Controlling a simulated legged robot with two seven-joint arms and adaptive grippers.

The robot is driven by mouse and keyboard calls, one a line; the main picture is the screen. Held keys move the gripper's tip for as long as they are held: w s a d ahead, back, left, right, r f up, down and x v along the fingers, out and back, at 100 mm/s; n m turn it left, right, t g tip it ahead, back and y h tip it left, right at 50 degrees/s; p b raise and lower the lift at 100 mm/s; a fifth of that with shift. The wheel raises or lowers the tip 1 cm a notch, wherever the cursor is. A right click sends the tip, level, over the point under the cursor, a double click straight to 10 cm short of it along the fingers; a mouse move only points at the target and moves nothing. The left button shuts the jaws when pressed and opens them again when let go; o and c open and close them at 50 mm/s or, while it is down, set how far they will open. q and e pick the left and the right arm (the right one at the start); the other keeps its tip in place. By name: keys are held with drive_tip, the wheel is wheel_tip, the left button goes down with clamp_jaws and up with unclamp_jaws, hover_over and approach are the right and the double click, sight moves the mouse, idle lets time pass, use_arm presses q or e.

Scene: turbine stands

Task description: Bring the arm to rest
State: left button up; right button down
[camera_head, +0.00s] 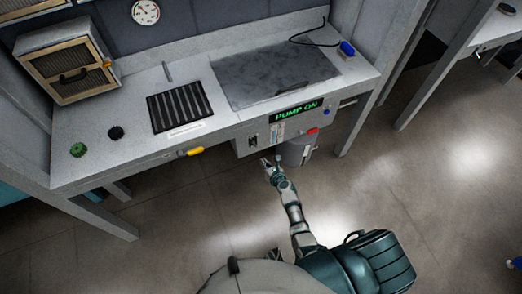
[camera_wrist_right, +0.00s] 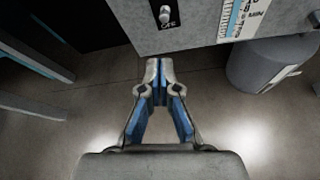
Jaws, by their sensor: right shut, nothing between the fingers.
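My right gripper (camera_head: 269,162) is in front of the workbench, just below the control panel's front face. In the right wrist view the right gripper (camera_wrist_right: 154,66) has its fingertips together with nothing between them. The fingertips point toward the lower edge of the panel box (camera_wrist_right: 180,22), apart from it as far as I can see. My right arm (camera_head: 294,213) reaches forward from the lower middle of the head view. My left gripper is not in view.
The workbench (camera_head: 130,142) has a lit "PUMP ON" display (camera_head: 296,111), a yellow handle (camera_head: 191,152) and a red switch (camera_head: 312,131). A grey cylinder (camera_head: 296,152) stands under the bench, also in the wrist view (camera_wrist_right: 262,65).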

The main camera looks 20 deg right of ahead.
drive_tip(key=s+a+f+n+g+y, duration=0.1)
drive_tip(key=s+a+f+n+g, duration=0.15)
drive_tip(key=s+f+n, duration=0.6)
drive_tip(key=s+a+f+n+g, duration=0.1)
drive_tip(key=s+f+n+g, duration=0.3)
drive_tip(key=s+f+n, duration=0.45)
drive_tip(key=s+d+f+n+g+h, duration=0.1)
drive_tip(key=s+f+n, duration=0.3)
drive_tip(key=s+n, duration=0.7)
drive_tip(key=s+d+f+n+g+h, duration=0.1)
drive_tip(key=s+f+n+g, duration=0.2)
drive_tip(key=s+n, duration=0.8)
drive_tip(key=s+g, duration=0.1)
drive_tip(key=s, duration=0.4)
drive_tip(key=shift+s+f, duration=0.2)
drive_tip(key=shift+f, duration=0.15)
